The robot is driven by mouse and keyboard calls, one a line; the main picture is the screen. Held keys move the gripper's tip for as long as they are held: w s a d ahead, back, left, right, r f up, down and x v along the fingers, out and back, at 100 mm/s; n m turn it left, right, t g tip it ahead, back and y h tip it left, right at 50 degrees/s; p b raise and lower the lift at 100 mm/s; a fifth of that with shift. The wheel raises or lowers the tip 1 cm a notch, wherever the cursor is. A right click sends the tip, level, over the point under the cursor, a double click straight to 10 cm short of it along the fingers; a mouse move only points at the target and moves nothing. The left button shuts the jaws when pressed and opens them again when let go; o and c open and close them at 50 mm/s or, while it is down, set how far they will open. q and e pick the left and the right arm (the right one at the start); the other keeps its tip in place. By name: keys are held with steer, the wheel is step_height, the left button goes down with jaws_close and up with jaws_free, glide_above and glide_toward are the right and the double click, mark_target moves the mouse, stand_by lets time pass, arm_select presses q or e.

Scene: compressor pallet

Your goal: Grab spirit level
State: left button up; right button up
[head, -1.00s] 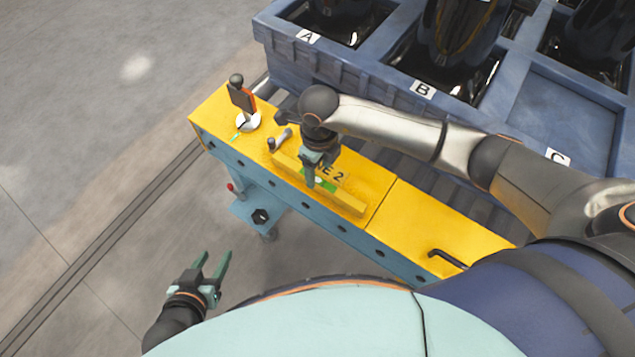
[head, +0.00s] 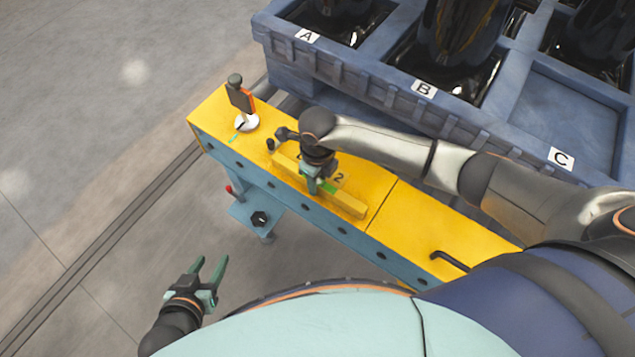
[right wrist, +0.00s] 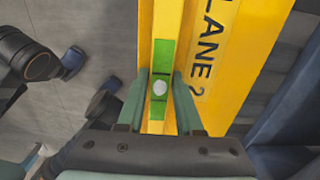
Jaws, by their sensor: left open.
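The spirit level is a long yellow bar with a green vial (head: 348,203), lying along the front edge of the yellow bench top (head: 372,178). In the right wrist view the green vial section (right wrist: 162,60) shows between the fingers. My right gripper (head: 313,188) is over the level's middle and hides part of it. In the right wrist view my right gripper (right wrist: 160,82) has one finger on each side of the bar; I cannot tell whether they press on it. My left gripper (head: 210,270) is open and empty, out over the floor at lower left.
A small dark knob (head: 270,144) is near the level's left end. A black handle (head: 449,260) is on the right. A blue pallet (head: 590,120) stands behind.

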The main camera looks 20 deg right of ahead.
jaws_close()
steer(key=shift+r, duration=0.1)
stand_by(0.4)
